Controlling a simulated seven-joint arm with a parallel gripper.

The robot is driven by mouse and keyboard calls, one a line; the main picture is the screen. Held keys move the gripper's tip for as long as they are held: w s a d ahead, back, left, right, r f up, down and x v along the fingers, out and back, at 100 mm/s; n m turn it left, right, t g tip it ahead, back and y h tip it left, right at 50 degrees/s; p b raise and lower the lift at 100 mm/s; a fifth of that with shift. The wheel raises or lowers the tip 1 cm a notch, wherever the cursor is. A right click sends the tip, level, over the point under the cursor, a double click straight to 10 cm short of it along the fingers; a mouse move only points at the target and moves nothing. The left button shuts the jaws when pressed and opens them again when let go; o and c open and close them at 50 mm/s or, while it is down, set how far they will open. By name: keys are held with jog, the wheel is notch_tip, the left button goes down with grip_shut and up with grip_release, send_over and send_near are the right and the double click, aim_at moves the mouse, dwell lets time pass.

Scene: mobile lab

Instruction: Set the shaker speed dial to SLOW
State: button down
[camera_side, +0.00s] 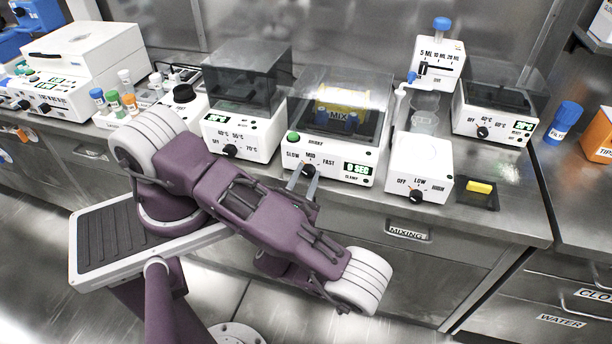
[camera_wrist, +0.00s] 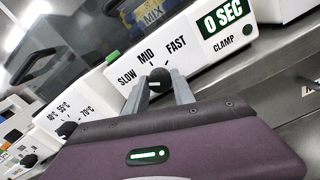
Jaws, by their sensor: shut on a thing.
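The shaker (camera_side: 335,125) is a white box with a dark clear lid, and a yellow block marked MIX shows inside it. Its front panel (camera_wrist: 190,52) reads SLOW, MID and FAST above a black speed dial (camera_wrist: 160,77). My gripper (camera_wrist: 160,90) has one grey finger on each side of the dial and is shut on it. In the side view my gripper (camera_side: 303,182) reaches the panel below the MID label, and its fingers partly hide the dial. A small light mark shows on the dial, but its exact setting is hard to tell. The display (camera_side: 357,169) reads 0 SEC.
A heater box (camera_side: 240,133) with a temperature knob stands left of the shaker. A white unit (camera_side: 420,165) marked OFF, LOW, HIGH stands to its right. A green button (camera_side: 293,137) sits at the shaker's upper left. The steel bench front edge runs below the panel.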

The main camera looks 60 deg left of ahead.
jog(key=shift+n, duration=0.3)
jog(key=c, duration=1.1)
grip_release()
jog(key=shift+o, duration=0.2)
jog(key=shift+s+d, duration=0.1)
jog(key=v, duration=0.7)
